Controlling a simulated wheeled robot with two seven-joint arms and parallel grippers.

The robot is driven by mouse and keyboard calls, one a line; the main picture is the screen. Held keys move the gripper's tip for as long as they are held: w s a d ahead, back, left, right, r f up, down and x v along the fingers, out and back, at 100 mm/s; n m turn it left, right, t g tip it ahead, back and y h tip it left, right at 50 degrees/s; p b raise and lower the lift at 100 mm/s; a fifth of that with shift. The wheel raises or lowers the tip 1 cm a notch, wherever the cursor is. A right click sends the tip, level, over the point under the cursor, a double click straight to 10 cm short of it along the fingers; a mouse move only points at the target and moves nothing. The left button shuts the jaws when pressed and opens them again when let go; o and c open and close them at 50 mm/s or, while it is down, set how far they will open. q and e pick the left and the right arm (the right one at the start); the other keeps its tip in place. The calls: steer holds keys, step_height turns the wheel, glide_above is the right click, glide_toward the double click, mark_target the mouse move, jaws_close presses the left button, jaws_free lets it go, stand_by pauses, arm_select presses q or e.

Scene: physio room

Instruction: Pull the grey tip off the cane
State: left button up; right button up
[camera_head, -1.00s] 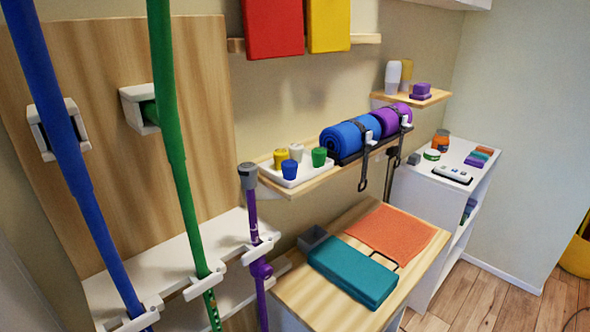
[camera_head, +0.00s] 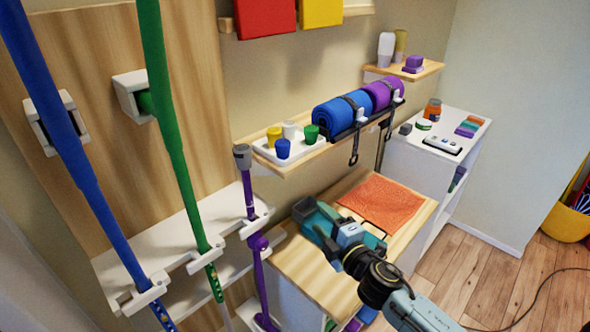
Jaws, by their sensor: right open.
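The purple cane (camera_head: 249,195) stands upright in a white holder (camera_head: 256,226) left of the wooden cabinet. Its grey tip (camera_head: 242,155) is on the upper end of the cane, beside the left end of the wall shelf. My right gripper (camera_head: 318,226) is open and empty, over the cabinet top, to the right of and lower in the picture than the grey tip, and apart from it. My left gripper is out of view.
A tray (camera_head: 266,151) with several coloured cups sits on the wall shelf (camera_head: 287,169), close to the tip. Blue (camera_head: 76,145) and green (camera_head: 172,135) poles stand at left.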

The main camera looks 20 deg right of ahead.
steer(key=w+a+r+n+y, duration=0.1)
steer(key=a+r+n+y, duration=0.1)
steer(key=r+n+y, duration=0.3)
steer(key=a+r+n+y, duration=0.3)
steer(key=r+n, duration=0.4)
steer(key=r, duration=0.1)
steer(key=n+g+y+p, duration=0.2)
steer(key=n+g, duration=0.4)
steer(key=n, duration=0.9)
glide_toward(251, 156)
steer(key=x, duration=1.2)
steer(key=shift+d+f+p, duration=0.1)
steer(key=shift+f+p, duration=0.2)
steer(key=shift+p, duration=0.05)
steer(key=c, duration=1.1)
steer(key=shift+r, duration=0.1)
steer(key=shift+r, duration=0.15)
